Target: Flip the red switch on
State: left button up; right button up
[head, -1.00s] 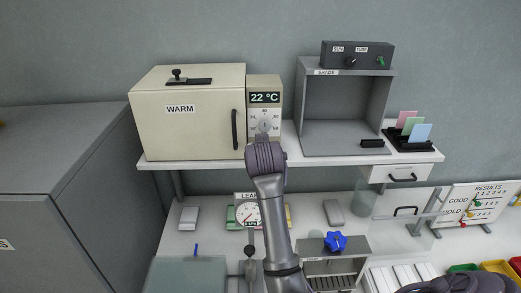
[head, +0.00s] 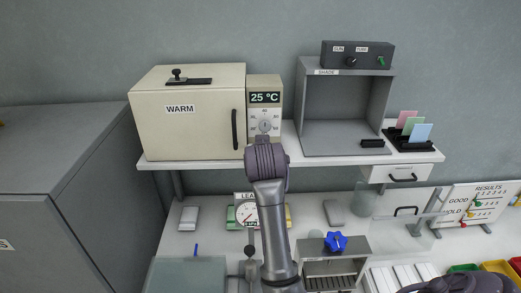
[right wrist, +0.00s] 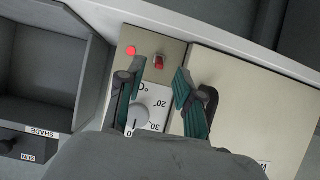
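My right gripper (right wrist: 159,70) is open, one finger on each side of the switch's line, with no clear contact visible. A dial (right wrist: 140,113) sits between the fingers, nearer the wrist. In the head view my right arm (head: 268,200) reaches up to the panel of the WARM box (head: 190,130), hiding the switch and gripper. The panel display (head: 264,98) reads 25 °C. My left gripper is out of view.
The WARM box's dark handle (head: 235,129) is close to the right finger. An open grey SHADE booth (head: 345,100) stands right of the panel. Below the shelf are a gauge (head: 246,216) and a blue knob (head: 335,241).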

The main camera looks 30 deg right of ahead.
jog(key=v, duration=0.4)
jog(key=shift+f, duration=0.1)
dwell(0.4)
